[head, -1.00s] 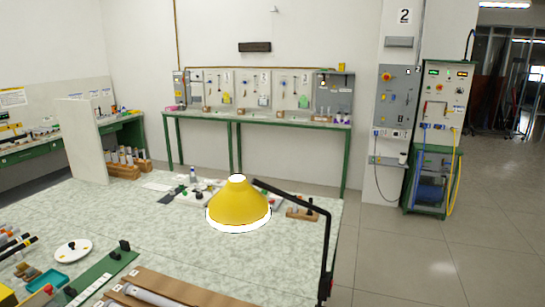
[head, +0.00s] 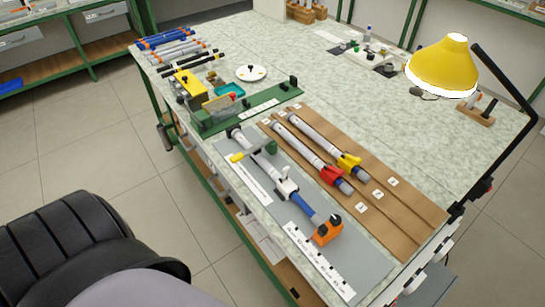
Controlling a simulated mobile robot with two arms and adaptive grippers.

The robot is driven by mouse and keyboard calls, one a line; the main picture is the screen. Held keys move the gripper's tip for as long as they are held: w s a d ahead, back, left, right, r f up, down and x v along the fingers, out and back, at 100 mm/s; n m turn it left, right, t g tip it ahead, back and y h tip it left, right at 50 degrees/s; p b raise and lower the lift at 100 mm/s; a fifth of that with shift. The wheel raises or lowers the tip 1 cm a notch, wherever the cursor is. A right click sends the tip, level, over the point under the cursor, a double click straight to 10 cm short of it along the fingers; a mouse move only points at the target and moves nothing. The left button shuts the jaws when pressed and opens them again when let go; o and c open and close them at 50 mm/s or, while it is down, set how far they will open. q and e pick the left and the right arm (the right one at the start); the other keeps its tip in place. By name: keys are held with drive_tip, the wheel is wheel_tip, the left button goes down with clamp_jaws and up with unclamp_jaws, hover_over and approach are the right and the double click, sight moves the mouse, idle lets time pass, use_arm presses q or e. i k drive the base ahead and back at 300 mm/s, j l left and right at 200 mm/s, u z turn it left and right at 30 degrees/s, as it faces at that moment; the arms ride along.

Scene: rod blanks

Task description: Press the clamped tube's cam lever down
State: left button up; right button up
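A grey-white tube (head: 262,162) lies along a grey board (head: 330,260) at the table's near side. A white collar (head: 287,188) sits around it, a blue length (head: 304,207) follows, and an orange block (head: 328,231) with black parts is at its near end. Near the far end, a yellow lever-like piece (head: 238,156) sticks out left of the tube and a green piece (head: 270,148) sits on its right. I cannot tell which is the cam lever or how far down it is. Neither gripper is in view; a black part of my arm shows at bottom left.
Two more tubes, with a red (head: 330,175) and a yellow (head: 349,163) fitting, lie on a brown board (head: 400,205) to the right. A green fixture (head: 245,108) is beyond. A yellow lamp (head: 444,66) overhangs the right side.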

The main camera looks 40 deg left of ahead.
sight(285, 169)
drive_tip(key=j+z, duration=0.15)
drive_tip(key=j, duration=0.45)
drive_tip(key=k+j+z, duration=0.1)
drive_tip(key=j, duration=0.45)
drive_tip(key=k+j+z, duration=0.15)
drive_tip(key=j, duration=0.45)
